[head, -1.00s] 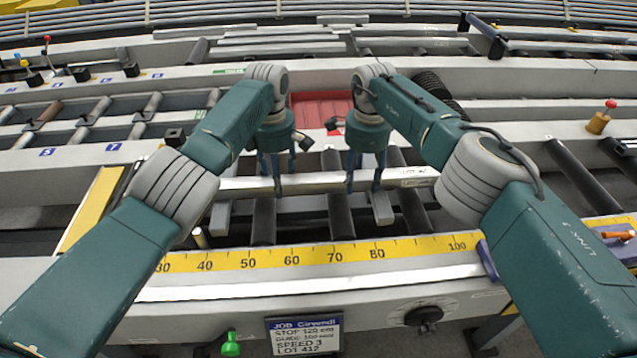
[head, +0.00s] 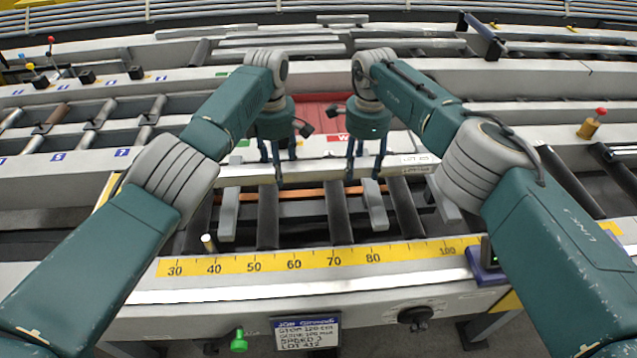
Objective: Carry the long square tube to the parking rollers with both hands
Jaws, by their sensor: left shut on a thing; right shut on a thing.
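The long square tube (head: 321,171) is pale metal and lies crosswise in the middle of the head view, with a white label near its right end. My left gripper (head: 278,164) is shut on it left of its middle. My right gripper (head: 365,165) is shut on it to the right. The tube looks nearly level and appears above the dark rollers (head: 338,212). I cannot tell which rollers are the parking ones. My arms hide parts of the rows behind.
A yellow ruler strip (head: 313,258) runs along the near edge, with a job sign (head: 306,335) below. A red panel (head: 318,112) lies behind the grippers. Numbered roller bays (head: 100,115) are at the left. A red-knobbed post (head: 590,124) stands at the right.

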